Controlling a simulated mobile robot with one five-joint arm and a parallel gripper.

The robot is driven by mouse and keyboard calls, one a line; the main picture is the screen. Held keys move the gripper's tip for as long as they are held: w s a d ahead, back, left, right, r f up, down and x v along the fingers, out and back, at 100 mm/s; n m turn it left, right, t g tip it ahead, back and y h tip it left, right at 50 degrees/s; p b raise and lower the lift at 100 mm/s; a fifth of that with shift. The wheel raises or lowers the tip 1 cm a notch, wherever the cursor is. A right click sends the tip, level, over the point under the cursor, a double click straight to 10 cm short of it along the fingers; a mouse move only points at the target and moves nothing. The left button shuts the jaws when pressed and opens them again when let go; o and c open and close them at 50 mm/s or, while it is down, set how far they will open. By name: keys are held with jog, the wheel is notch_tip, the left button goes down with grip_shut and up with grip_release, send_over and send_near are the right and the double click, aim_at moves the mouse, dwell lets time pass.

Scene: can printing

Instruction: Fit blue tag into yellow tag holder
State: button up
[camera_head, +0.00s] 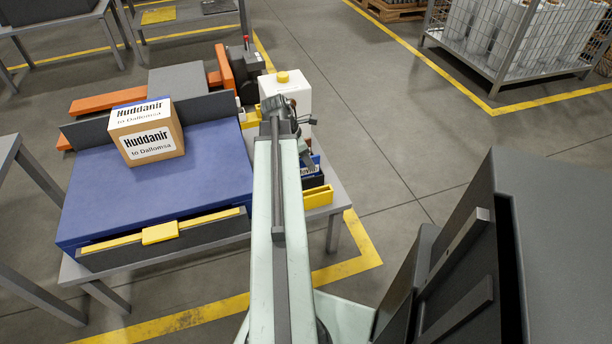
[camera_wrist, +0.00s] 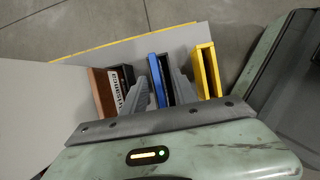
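In the wrist view a blue upright piece (camera_wrist: 155,80) with a dark face or slot stands on the grey surface. I cannot tell whether it is the blue tag or a blue holder. My gripper (camera_wrist: 157,88) is open, with one finger on each side of it; a gap shows on the left, and contact on the right is unclear. A yellow frame-like holder (camera_wrist: 208,70) stands just right of the right finger. In the head view, my arm partly hides this area; a yellow holder (camera_head: 319,197) and a blue piece with lettering (camera_head: 311,168) show beside it.
A brown holder (camera_wrist: 103,92) and a dark piece with white lettering (camera_wrist: 118,90) stand left of my fingers. The carton (camera_head: 147,134) sits on the blue table top (camera_head: 95,205). A white container with a yellow cap (camera_head: 292,92) stands behind my gripper.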

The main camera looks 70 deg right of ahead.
jog(key=b+x, duration=0.2)
jog(key=x, duration=0.1)
jog(key=shift+w+f, duration=0.1)
jog(key=shift+f, duration=0.2)
jog(key=shift+r, duration=0.2)
grip_shut()
notch_tip(320, 180, up, 10)
jog(key=p, duration=1)
